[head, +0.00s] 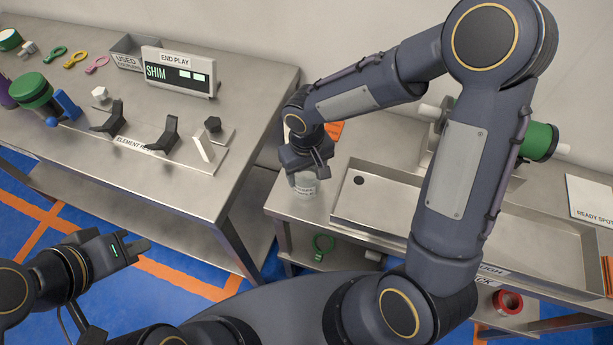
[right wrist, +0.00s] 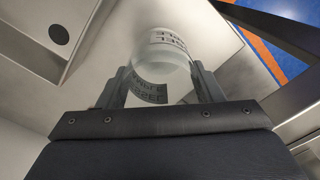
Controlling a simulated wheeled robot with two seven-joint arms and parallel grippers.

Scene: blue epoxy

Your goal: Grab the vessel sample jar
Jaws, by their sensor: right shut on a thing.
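The vessel sample jar (head: 303,187) is a small pale, clear-looking jar with a dark-lettered label. It is at the left end of the right-hand bench in the head view, under my right gripper (head: 306,166). In the right wrist view the jar (right wrist: 166,48) sits between the two fingers of the right gripper (right wrist: 164,84), which is shut on it. Its upper part is hidden by the gripper in the head view. I cannot tell whether its base touches the bench. My left gripper (head: 140,250) is empty, low over the floor at the left; its finger gap is unclear.
The right-hand bench holds a sunken steel trough (head: 375,205) just right of the jar and a green-ended cylinder (head: 540,141). The left bench carries a SHIM display box (head: 180,73), a grey bin (head: 135,50), a green-lidded jar (head: 33,90) and black cradles. A gap separates the benches.

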